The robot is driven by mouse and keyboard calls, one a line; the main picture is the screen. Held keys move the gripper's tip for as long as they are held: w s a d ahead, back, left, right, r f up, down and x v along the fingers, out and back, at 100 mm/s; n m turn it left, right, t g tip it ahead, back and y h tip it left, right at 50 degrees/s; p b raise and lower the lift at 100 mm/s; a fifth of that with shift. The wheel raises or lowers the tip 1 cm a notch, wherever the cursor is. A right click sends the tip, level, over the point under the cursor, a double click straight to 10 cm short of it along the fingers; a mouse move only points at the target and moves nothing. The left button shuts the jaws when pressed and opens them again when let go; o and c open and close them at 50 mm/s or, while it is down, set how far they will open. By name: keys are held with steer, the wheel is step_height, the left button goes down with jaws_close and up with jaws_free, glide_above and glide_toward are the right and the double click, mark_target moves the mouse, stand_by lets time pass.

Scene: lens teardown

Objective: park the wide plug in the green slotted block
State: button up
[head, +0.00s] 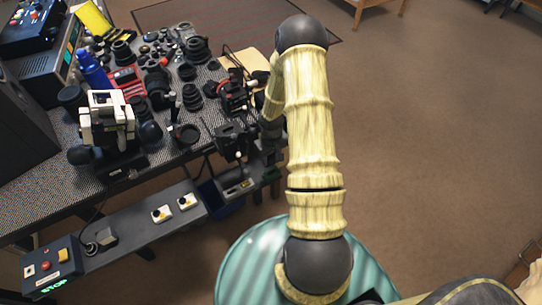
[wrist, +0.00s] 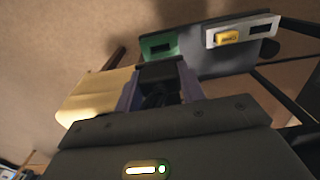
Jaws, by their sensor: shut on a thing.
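My gripper (wrist: 162,88) shows in the wrist view with purple fingers shut on a dark piece (wrist: 161,72), which I take to be the wide plug. Its lower part is hidden between the fingers. The green slotted block (wrist: 157,40) is just beyond the fingertips, with a dark slot in its face. The held piece overlaps the block's lower edge in the picture; I cannot tell whether they touch. My gripper is hard to make out there.
A pale block with a yellow plug (wrist: 228,37) and a dark slot stands right of the green block. A dark shelf (head: 135,232) runs along the bench front, with white blocks (head: 161,213) and a control box (head: 50,268). The bench above is crowded with lens parts.

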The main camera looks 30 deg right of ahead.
step_height(320, 180, down, 2)
steer(key=shift+w+f+b, duration=0.1)
steer(key=shift+f+b, duration=0.15)
steer(key=shift+b, duration=0.65)
steer(key=shift+d+f+b, duration=0.1)
steer(key=shift+f+b, duration=0.5)
steer(key=shift+f, duration=0.05)
steer(key=shift+f+b, duration=0.6)
steer(key=shift+f, duration=0.3)
steer(key=shift+r, duration=0.1)
steer(key=shift+f, duration=0.85)
stand_by(1.0)
steer(key=o, duration=1.2)
steer(key=shift+s, duration=0.2)
